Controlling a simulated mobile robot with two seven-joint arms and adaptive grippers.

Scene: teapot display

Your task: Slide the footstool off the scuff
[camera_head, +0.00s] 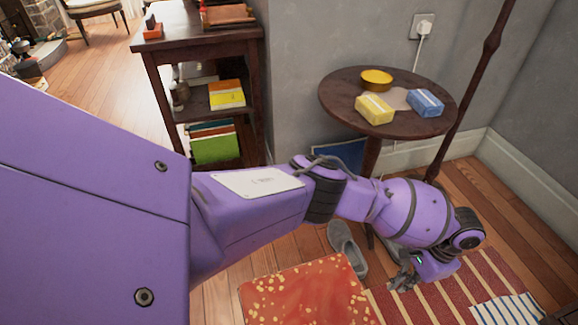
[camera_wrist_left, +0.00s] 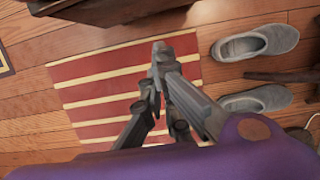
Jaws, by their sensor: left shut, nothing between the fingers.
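The footstool appears to be the red top with yellow specks (camera_head: 305,295) at the bottom of the head view, cut off by the frame. A grey slipper-like scuff (camera_head: 346,247) lies just beyond its far edge; I cannot tell if they touch. Two grey scuffs, one upper (camera_wrist_left: 255,43) and one lower (camera_wrist_left: 257,100), lie at the right of the left wrist view. My left gripper (camera_head: 403,279) is shut and empty, low over the striped rug, right of the footstool. It also shows in the left wrist view (camera_wrist_left: 155,75). My right gripper is out of view.
A striped red rug (camera_head: 470,275) covers the floor right of the footstool. A round table (camera_head: 340,98) holds a yellow bowl and two packets behind my left arm. A bookshelf (camera_head: 205,52) stands at the left. A dark wooden edge (camera_wrist_left: 110,12) tops the wrist view.

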